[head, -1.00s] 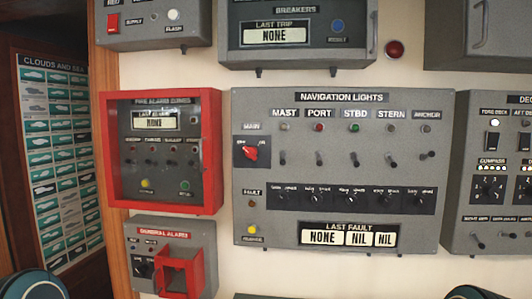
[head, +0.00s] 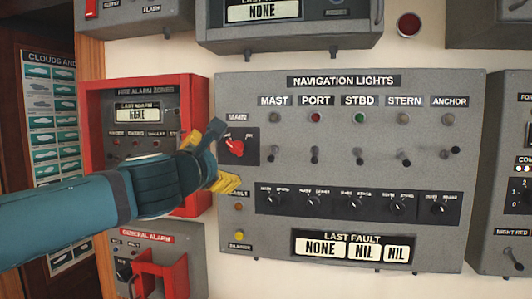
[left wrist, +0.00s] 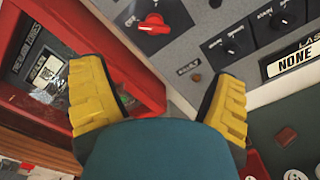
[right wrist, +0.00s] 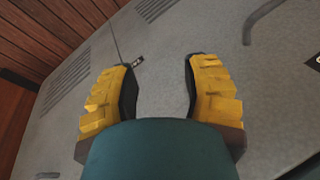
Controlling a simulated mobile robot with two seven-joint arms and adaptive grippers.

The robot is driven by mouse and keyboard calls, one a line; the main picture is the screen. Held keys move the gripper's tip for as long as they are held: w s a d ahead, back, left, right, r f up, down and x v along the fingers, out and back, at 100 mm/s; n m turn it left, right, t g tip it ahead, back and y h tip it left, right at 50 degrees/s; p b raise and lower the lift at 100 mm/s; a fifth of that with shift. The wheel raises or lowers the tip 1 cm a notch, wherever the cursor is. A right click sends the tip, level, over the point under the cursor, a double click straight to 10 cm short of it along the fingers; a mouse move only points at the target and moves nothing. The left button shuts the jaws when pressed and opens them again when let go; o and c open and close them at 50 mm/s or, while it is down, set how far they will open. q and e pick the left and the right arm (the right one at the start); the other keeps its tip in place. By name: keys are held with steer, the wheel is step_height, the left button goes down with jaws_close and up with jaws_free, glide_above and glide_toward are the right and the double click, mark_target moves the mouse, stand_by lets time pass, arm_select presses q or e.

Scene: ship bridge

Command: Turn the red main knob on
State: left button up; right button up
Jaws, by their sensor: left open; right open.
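The red main knob (head: 235,148) sits on a black plate under the MAIN label, at the left of the grey navigation lights panel (head: 470,210). Its marks are too small to read surely. In the left wrist view the knob (left wrist: 154,24) shows at the top, beyond the fingertips. My left gripper (head: 227,158) is open and empty, just left of the knob in the head view, with its yellow fingers spread and one beside the plate. The gap also shows in the left wrist view (left wrist: 162,80). My right gripper (right wrist: 157,68) is open and empty, facing a grey surface; the head view does not show it.
The red-framed fire alarm box (head: 97,190) juts out left of the panel, partly behind my left arm. The general alarm box (head: 190,262) with its red guard is below. Rows of toggles and small black knobs (head: 350,202) lie right of the main knob.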

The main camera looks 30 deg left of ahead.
mark_target(234, 147)
arm_select(q)
steer(key=x, duration=0.9)
steer(key=r+x, duration=0.1)
steer(key=x, duration=0.3)
steer(key=shift+w+a+b, duration=0.15)
steer(key=shift+a+b, duration=0.05)
steer(key=shift+b, duration=0.2)
steer(key=c, duration=1.2)
